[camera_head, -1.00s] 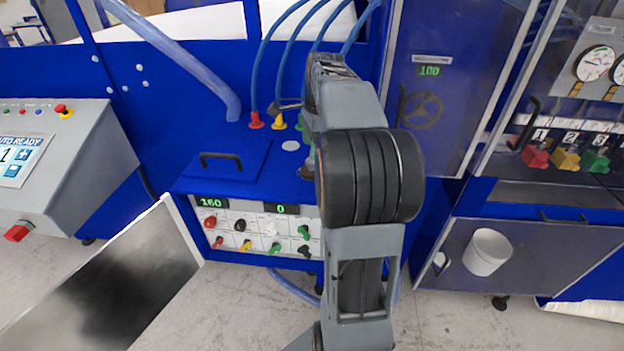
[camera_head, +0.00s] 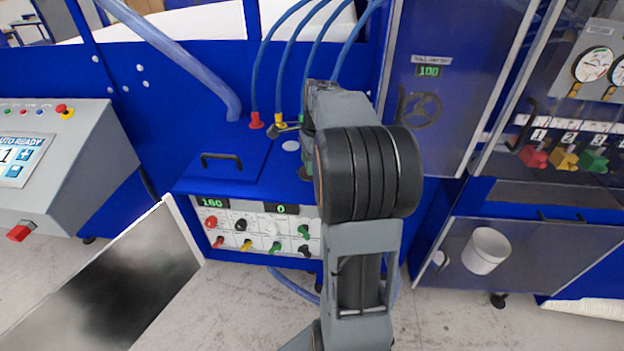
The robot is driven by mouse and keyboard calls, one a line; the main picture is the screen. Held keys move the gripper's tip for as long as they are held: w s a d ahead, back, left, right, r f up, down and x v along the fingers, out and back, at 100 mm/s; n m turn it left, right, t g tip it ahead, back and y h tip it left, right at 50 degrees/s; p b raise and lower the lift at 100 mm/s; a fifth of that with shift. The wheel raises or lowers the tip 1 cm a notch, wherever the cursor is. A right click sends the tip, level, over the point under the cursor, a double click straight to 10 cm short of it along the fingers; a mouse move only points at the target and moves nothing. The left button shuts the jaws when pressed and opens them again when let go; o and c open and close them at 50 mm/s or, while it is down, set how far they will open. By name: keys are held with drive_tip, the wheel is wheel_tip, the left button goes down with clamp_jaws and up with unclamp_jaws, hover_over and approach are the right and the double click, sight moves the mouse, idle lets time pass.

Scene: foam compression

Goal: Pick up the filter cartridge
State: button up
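My arm rises through the middle of the view and reaches over the blue machine top (camera_head: 215,185). My gripper (camera_head: 283,129) shows only as a small dark piece at the left of the arm's far end, by the yellow hose fitting. The rest of it is hidden behind my arm, so I cannot see whether it is open or holds anything.
Blue hoses (camera_head: 300,55) run down to red, yellow and green fittings behind the gripper. A black handle (camera_head: 221,158) stands on a blue lid. A panel with knobs (camera_head: 258,232) is below.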

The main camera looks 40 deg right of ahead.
clamp_jaws()
idle(0.3)
wheel_tip(320, 180, up, 18)
drive_tip(key=shift+p, duration=0.45)
idle(0.3)
